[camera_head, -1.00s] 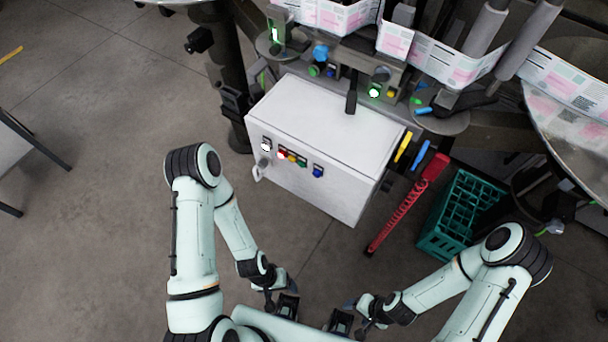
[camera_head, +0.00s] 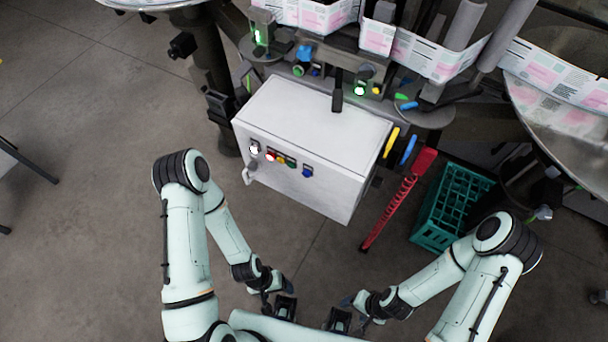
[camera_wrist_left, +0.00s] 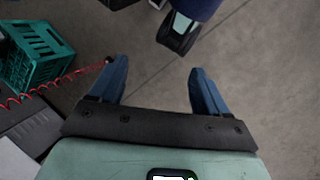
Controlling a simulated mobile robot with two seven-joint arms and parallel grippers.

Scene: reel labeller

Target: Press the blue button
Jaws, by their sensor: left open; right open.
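The blue button (camera_head: 307,172) is on the front of the white control cabinet (camera_head: 325,120), at the right end of a row of small controls. My left gripper (camera_head: 288,284) is open and empty, low in the head view, in front of and apart from the cabinet. Its two blue fingers stand spread in the left wrist view (camera_wrist_left: 157,82), with only floor between them. My right gripper (camera_head: 347,300) is open, to the right of the left one and also clear of the cabinet. The button is not in the left wrist view.
Red, yellow and green controls (camera_head: 280,158) sit left of the blue button, with a white lit one (camera_head: 254,149) further left. A red coiled cord (camera_head: 390,209) and a green crate (camera_head: 454,207) stand right of the cabinet. The floor in front is clear.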

